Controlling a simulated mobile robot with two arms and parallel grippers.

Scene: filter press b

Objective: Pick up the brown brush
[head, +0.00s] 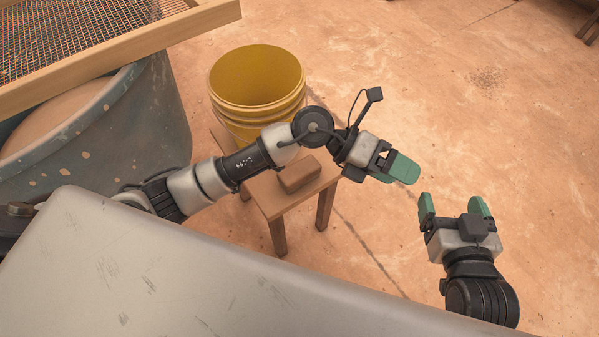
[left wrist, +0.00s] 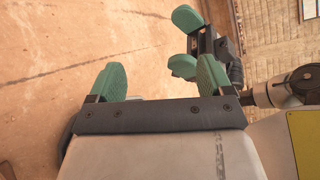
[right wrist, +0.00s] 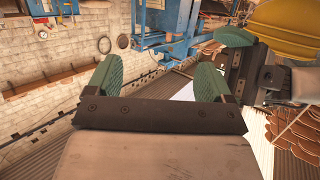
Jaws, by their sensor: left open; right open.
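A brown block-shaped thing (head: 299,174), which looks like the brush, lies on a small wooden stool (head: 268,201) in the head view. Its bristles cannot be made out. My left gripper (head: 398,168) is open and empty, to the right of the stool, with its forearm passing over the stool's back. In the left wrist view its two green fingers (left wrist: 160,76) are spread with nothing between them. My right gripper (head: 453,206) is open and empty, further right and nearer the front. Its spread fingers (right wrist: 157,78) show in the right wrist view. The brush shows in neither wrist view.
A grey surface (head: 190,270) fills the front.

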